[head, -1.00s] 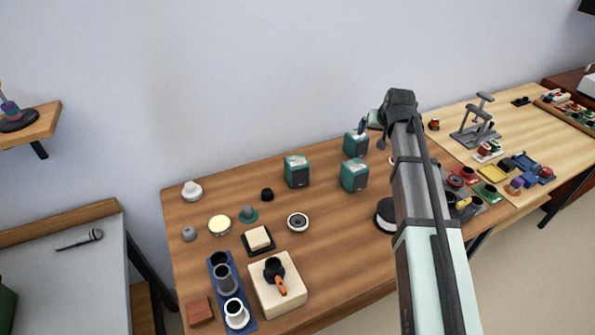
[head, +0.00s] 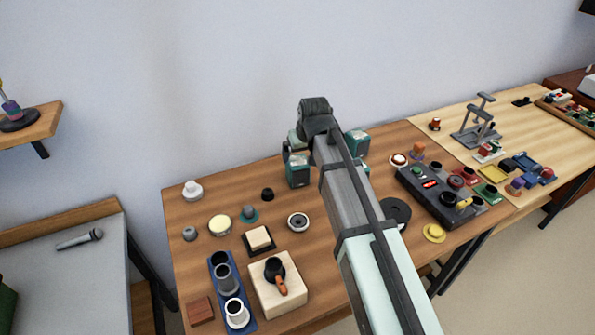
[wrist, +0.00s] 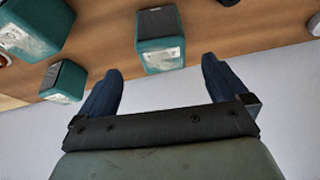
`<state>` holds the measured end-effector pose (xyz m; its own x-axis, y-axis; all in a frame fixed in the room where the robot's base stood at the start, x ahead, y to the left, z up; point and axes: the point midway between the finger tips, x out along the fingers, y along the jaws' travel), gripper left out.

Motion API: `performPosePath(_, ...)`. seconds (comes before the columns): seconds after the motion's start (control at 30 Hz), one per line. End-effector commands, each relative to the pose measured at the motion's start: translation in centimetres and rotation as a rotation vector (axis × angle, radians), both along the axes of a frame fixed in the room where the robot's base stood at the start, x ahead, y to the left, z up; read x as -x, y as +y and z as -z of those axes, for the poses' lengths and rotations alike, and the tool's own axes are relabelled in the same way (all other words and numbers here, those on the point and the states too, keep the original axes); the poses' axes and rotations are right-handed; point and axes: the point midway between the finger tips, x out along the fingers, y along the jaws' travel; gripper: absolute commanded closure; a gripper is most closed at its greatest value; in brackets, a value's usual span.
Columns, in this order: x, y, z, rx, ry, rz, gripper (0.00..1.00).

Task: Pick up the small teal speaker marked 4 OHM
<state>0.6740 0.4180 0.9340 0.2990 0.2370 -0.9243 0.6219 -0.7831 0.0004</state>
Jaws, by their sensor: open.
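Several teal box speakers with dark fronts stand on the wooden table. The left one (head: 298,175) is below my gripper (head: 291,150), and my arm partly covers the other two, including the back right speaker (head: 357,143). In the wrist view, one speaker (wrist: 161,50) lies ahead between the finger directions of my open, empty gripper (wrist: 161,66). Two more, a large one (wrist: 35,35) and a smaller-looking one (wrist: 62,84), are at the left. Pale labels show on them, but I cannot read the marking 4 OHM on any.
A black knob (head: 267,194), a round driver (head: 298,222) and several small parts stand left and front of the speakers. A dark control box (head: 435,195) and a black disc (head: 397,211) are at the right. The wall (head: 240,70) rises behind the table.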

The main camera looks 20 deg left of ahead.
Motion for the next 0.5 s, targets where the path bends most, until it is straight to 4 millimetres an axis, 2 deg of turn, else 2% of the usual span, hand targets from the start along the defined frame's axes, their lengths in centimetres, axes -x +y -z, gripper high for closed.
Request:
performPosePath(0.3,-1.4,1.1,4.2,0.0,0.001,0.001,0.0)
performPosePath(0.5,-1.8,1.4,5.2,-0.001,-0.001,0.001,0.0)
